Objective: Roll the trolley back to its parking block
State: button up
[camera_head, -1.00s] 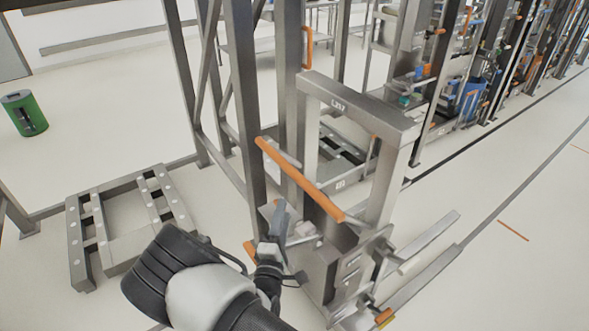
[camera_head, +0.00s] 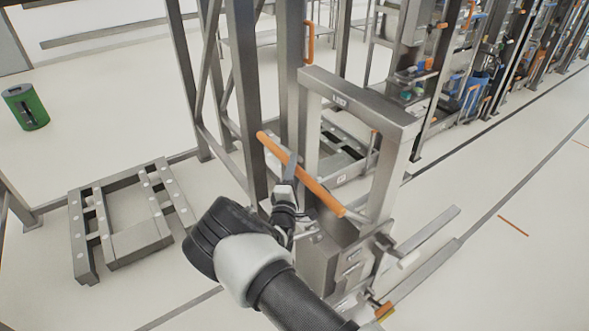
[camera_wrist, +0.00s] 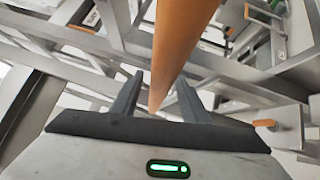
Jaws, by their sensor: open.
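The grey metal trolley (camera_head: 393,170) stands right of centre in the head view, with a tall frame, a box-like lower body and two forks along the floor. Its orange handle bar (camera_head: 325,197) slopes down to the right. In the wrist view the orange bar (camera_wrist: 176,45) runs between the two spread fingers (camera_wrist: 157,98) of my open gripper. I cannot tell whether they touch it. A low grey floor frame (camera_head: 133,242) lies to the left; I cannot tell whether it is the parking block.
A dark steel rack post (camera_head: 243,95) stands close behind the trolley's handle. Another low grey frame (camera_head: 345,150) shows behind the trolley. A green bin (camera_head: 26,107) stands at the far left. The pale floor right of the trolley is open.

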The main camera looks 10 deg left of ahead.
grip_shut()
jog(key=shift+s+a, duration=0.1)
jog(key=shift+a, duration=0.05)
